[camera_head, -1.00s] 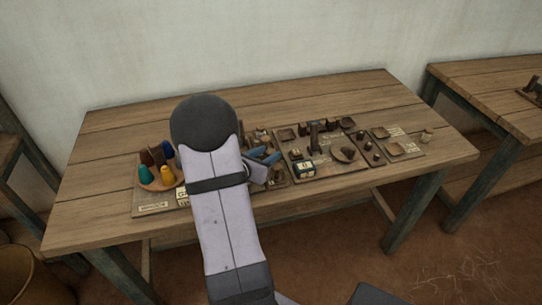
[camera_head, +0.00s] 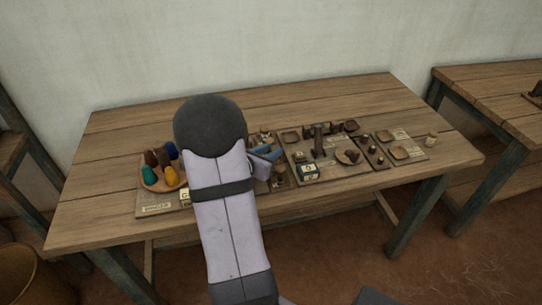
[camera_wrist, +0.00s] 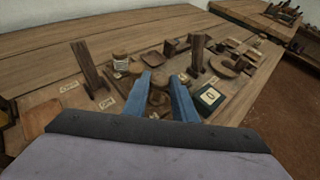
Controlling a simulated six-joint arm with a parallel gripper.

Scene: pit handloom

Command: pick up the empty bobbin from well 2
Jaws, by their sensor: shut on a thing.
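My gripper (camera_wrist: 164,82) has two blue fingers, shut on a small brown wooden piece that looks like the empty bobbin (camera_wrist: 160,97). In the wrist view the bobbin shows between the fingers, low over the board. Its lower end and the well under it are hidden, and I cannot read a well number. In the head view the blue fingertips (camera_head: 268,153) show just right of my arm, over the middle of the table, and the bobbin cannot be made out there.
A wooden post (camera_wrist: 90,68) stands left of the fingers and another post (camera_wrist: 196,54) stands right. A light-topped spool (camera_wrist: 120,62) and a dark box with a white label (camera_wrist: 209,98) are close by.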

